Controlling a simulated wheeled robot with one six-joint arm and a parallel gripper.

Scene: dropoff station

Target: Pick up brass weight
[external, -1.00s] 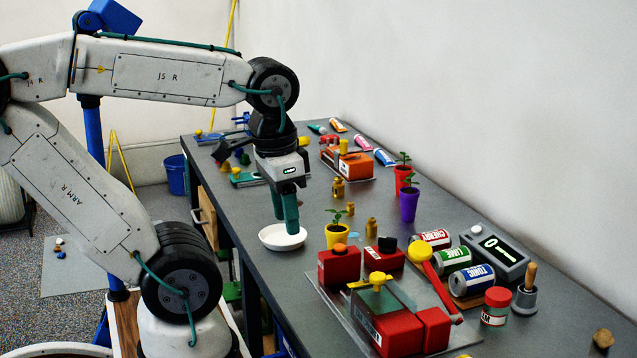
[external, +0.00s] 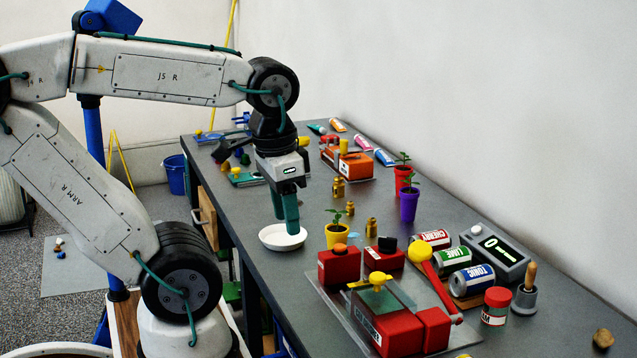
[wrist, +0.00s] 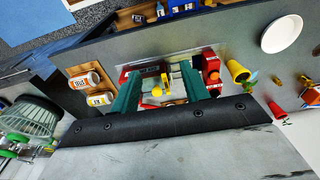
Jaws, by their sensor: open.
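Several small brass weights stand on the dark bench in the external view. One brass weight (external: 338,187) is farther back, another (external: 350,209) stands beside the yellow pot, and a third (external: 371,227) is nearer. In the wrist view small brass-coloured shapes (wrist: 277,81) show right of the yellow pot. My gripper (external: 285,218) points down above the white dish, to the left of the weights. It is open and holds nothing. In the wrist view its green fingers (wrist: 160,92) are apart, with the red machine seen beyond them.
The white dish (external: 283,237) lies below my gripper near the bench's left edge. A yellow potted plant (external: 338,236), red machine (external: 384,318), purple pot (external: 408,206) and orange machine (external: 347,165) surround the weights. Cans (external: 470,277) lie right.

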